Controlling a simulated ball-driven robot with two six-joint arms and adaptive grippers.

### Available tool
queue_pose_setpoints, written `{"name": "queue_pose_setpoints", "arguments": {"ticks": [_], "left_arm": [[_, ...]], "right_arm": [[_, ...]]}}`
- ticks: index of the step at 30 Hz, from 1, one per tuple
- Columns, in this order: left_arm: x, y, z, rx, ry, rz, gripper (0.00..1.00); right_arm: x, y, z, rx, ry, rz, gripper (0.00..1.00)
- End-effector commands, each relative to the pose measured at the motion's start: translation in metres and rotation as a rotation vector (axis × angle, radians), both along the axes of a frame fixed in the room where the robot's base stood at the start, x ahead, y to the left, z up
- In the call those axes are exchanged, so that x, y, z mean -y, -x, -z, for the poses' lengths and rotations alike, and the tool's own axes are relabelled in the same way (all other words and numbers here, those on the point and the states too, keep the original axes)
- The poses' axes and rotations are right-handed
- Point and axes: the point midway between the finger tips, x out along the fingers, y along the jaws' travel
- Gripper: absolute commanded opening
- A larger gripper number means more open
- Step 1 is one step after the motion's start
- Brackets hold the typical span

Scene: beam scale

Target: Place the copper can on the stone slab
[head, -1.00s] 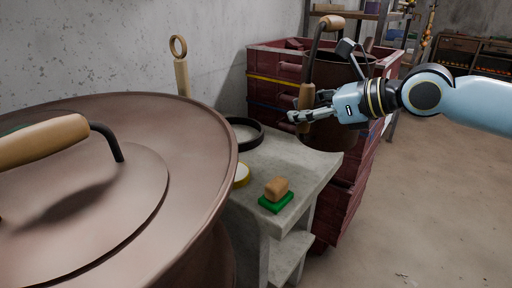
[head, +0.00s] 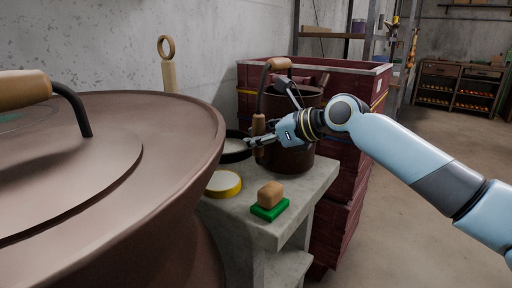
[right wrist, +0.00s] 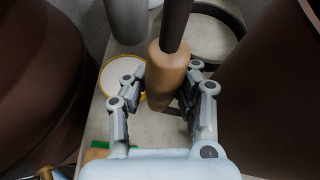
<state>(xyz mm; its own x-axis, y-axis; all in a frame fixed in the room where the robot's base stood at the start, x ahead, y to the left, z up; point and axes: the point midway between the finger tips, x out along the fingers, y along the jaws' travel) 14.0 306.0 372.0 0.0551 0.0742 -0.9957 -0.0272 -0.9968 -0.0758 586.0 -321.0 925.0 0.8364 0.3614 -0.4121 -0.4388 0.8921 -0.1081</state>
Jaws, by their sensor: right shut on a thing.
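The copper can (head: 290,163) is a dark brown vessel with a tall curved handle and wooden grips. It is upright at the far right part of the grey stone slab (head: 309,187); whether its base touches the slab is hard to tell. My right gripper (head: 254,141) is shut on the can's lower wooden grip. In the right wrist view the wooden grip (right wrist: 166,78) is between the two fingers, and the can's dark wall fills the right side. My left gripper is out of view.
A yellow-rimmed disc (head: 223,184), a tan block (head: 270,194) on a green pad (head: 269,212) and a black ring (head: 236,153) are on the slab. A large copper vessel (head: 160,190) blocks the left. Red crates (head: 345,150) stand behind.

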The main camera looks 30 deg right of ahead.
Motion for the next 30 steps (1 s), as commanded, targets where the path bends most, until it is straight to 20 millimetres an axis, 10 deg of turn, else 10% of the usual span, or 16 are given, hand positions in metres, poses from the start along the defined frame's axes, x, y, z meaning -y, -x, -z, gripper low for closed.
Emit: {"name": "queue_pose_setpoints", "arguments": {"ticks": [8, 9, 15, 30], "left_arm": [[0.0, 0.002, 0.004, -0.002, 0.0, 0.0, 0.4], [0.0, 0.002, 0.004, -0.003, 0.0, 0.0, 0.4], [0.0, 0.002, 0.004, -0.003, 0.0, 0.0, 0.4], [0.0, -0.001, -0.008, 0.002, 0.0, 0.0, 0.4]], "right_arm": [[0.0, -0.001, 0.008, 0.009, 0.002, 0.0, 0.0], [0.0, 0.0, 0.011, 0.0, -0.002, 0.001, 0.25], [0.0, 0.0, 0.011, 0.001, -0.001, 0.0, 0.5], [0.012, 0.028, -0.004, -0.001, 0.008, -0.002, 0.5]]}}
